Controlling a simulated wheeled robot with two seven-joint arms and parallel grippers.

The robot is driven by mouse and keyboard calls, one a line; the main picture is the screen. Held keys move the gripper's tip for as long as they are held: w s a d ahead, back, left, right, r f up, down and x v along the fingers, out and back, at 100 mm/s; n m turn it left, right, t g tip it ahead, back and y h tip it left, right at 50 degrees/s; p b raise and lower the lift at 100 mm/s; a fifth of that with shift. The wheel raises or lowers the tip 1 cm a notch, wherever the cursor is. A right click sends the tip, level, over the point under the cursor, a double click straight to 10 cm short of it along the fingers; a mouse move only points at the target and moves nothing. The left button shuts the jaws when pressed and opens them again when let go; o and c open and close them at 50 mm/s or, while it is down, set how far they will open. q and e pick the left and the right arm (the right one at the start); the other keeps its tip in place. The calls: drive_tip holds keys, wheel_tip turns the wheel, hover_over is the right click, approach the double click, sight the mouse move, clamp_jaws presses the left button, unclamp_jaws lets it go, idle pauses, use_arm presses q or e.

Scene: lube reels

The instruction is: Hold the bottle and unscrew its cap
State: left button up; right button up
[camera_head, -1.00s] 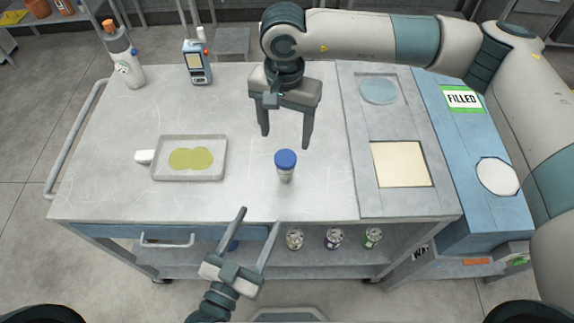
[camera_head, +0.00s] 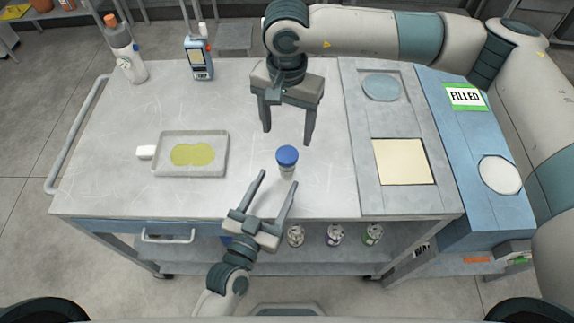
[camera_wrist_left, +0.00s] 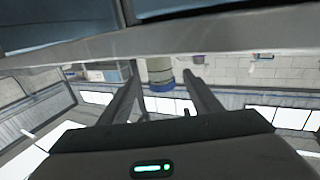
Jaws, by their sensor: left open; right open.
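A small clear bottle (camera_head: 287,172) with a blue cap (camera_head: 287,156) stands upright on the bench top, right of its middle. My left gripper (camera_head: 278,178) is open and empty, with its fingertips close to the front of the bottle, one to each side in the picture. In the left wrist view the bottle (camera_wrist_left: 160,68) and its blue cap (camera_wrist_left: 160,87) show between the two fingers, beyond the tips. My right gripper (camera_head: 286,137) is open, pointing down behind and above the cap, apart from it.
A grey panel (camera_head: 400,198) lies right. Several cans (camera_head: 334,235) stand on the shelf below.

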sight(283, 170)
use_arm(q)
drive_tip(key=x, duration=0.7)
drive_tip(key=shift+w+d, duration=0.15)
drive_tip(key=shift+w, duration=0.2)
clamp_jaws()
